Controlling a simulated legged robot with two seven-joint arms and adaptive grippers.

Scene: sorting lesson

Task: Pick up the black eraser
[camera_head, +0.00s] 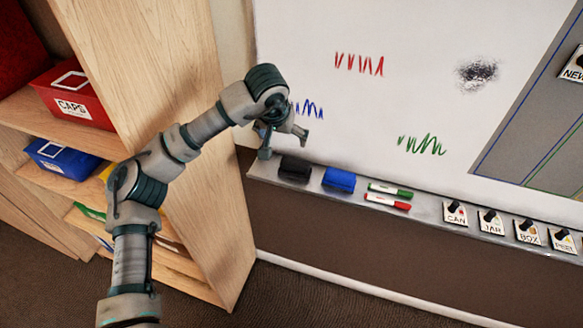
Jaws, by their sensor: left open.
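The black eraser (295,168) lies on the ledge under the whiteboard, near the ledge's left end. My left gripper (284,145) is open, with its fingers pointing down, just above and to the left of the black eraser. Its fingers look empty; whether one touches the eraser I cannot tell. A blue eraser (339,180) lies on the ledge just right of the black one. My right gripper is not in view.
Green (390,190) and red (388,202) markers lie right of the blue eraser. Labelled cards with black knobs, such as CAN (455,213), line the ledge (428,207) further right. A wooden shelf (165,70) with red (75,92) and blue (62,158) bins stands at left.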

